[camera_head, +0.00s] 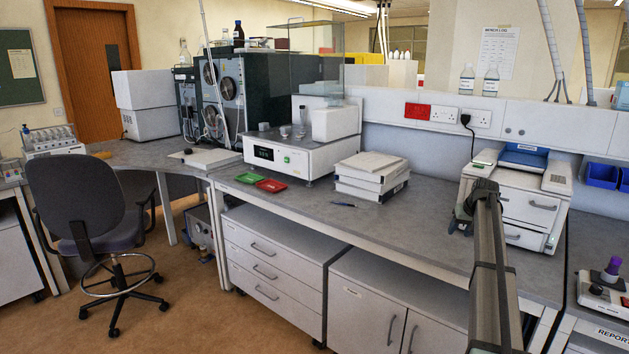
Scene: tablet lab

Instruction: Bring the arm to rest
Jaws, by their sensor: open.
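My arm (487,270) reaches up from the bottom right, in front of the grey bench. My gripper (460,222) is at its far end, small and partly hidden by the arm, over the right part of the bench in front of the white drawer-fronted machine. It is open, and I see nothing held in it.
On the bench (400,225) lie a green tray (247,178), a red tray (271,186), a pen (342,204) and stacked white boxes (372,175). A balance (290,155) stands behind the trays. The white machine (520,200) is close to my gripper. Bench between pen and arm is clear.

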